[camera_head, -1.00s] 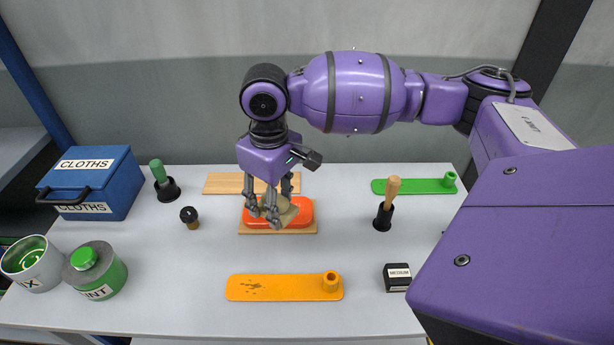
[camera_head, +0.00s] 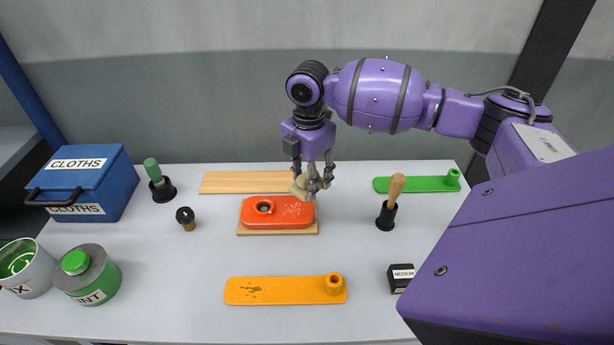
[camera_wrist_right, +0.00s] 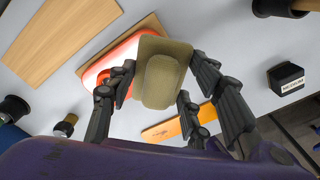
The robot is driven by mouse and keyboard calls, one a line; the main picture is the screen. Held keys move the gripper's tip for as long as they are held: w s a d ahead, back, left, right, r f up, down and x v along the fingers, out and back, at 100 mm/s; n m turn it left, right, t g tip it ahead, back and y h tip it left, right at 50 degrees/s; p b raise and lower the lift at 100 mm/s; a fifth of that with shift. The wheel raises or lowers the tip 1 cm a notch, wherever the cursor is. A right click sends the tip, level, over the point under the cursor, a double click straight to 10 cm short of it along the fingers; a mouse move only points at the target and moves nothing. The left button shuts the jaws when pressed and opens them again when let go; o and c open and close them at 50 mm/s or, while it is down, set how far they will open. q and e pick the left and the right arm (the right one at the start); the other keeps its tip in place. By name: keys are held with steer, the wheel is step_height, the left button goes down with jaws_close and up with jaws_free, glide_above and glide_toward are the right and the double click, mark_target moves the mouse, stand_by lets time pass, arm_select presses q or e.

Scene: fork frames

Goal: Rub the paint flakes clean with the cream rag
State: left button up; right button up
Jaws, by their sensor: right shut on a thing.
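The cream rag (camera_head: 299,186) is a small beige wad held between the fingers of my right gripper (camera_head: 314,190). In the right wrist view the rag (camera_wrist_right: 162,78) looks like a folded khaki pad, with the fingers on both sides of it. My right gripper holds it at the right end of a red-orange piece (camera_head: 262,221), which lies on a wooden base (camera_head: 245,233). Small pale flakes (camera_head: 291,210) show on top of the piece, right of its round raised socket. I cannot tell if the rag touches the piece. My left gripper is not in view.
An orange plate (camera_head: 295,291) with dark marks lies in front, a green plate (camera_head: 415,184) at back right. A wooden-handled tool (camera_head: 391,205) stands right. A blue CLOTHS box (camera_head: 112,192), metal can (camera_head: 30,272) and paint jar (camera_head: 104,277) stand left. Bare table surrounds the base.

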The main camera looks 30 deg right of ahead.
mark_target(307, 209)
steer(key=shift+f+b, duration=0.3)
steer(key=shift+f, duration=0.55)
step_height(307, 209, down, 3)
steer(key=shift+s+r+b, duration=0.1)
steer(key=shift+b, duration=0.6)
steer(key=shift+f+b, duration=0.3)
steer(key=shift+f, duration=0.3)
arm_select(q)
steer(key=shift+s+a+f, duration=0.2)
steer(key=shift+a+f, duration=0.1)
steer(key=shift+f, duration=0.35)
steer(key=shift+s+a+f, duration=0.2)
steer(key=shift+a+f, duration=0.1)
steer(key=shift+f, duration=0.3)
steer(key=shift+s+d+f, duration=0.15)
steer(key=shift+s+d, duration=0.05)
arm_select(e)
steer(key=shift+f, duration=0.1)
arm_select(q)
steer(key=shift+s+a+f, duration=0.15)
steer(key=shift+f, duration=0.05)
arm_select(e)
steer(key=shift+f, duration=0.95)
steer(key=shift+a, duration=0.1)
